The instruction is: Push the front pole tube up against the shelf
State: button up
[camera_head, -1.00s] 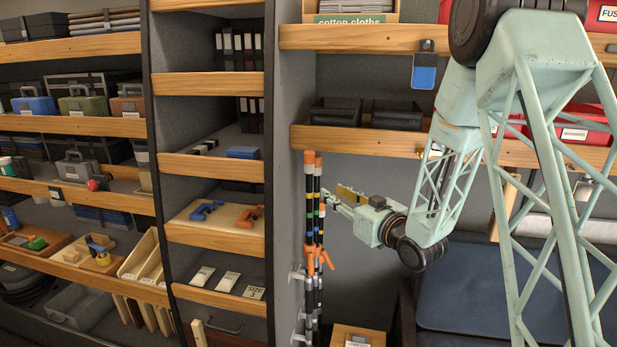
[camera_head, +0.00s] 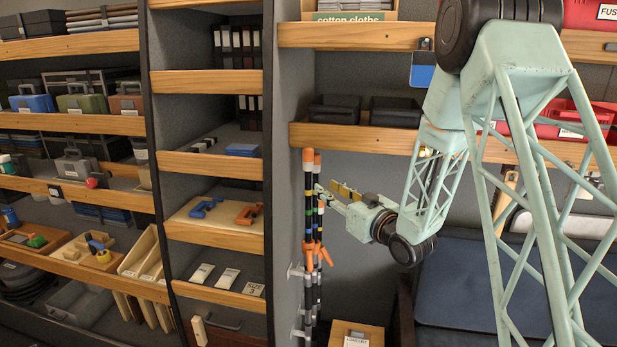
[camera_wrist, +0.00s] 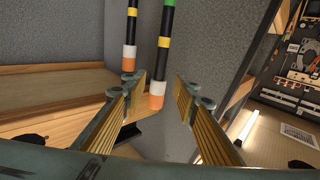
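Two black pole tubes with coloured bands and orange ends stand upright side by side along the grey shelf side panel (camera_head: 286,200): a left one (camera_head: 308,180) and a right one (camera_head: 317,172). In the wrist view the right tube (camera_wrist: 163,58), with green and yellow bands, looks nearer; the other tube (camera_wrist: 130,40) is behind it to the left. I take the nearer one as the front tube. My gripper (camera_head: 326,194) is beside the tubes, its fingers apart. In the wrist view my gripper (camera_wrist: 157,92) has the nearer tube's orange end showing between its fingers; contact cannot be told.
An orange clip (camera_head: 317,251) sits around the tubes lower down, with pale wall hooks (camera_head: 296,271) below. A wooden shelf edge (camera_head: 350,140) with black bins runs just above and right of the tube tops. A wooden box (camera_head: 357,335) stands below.

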aim_at(310, 177)
jog(key=p+x, duration=0.2)
jog(key=x, duration=1)
jog(key=shift+p, duration=0.35)
grip_shut()
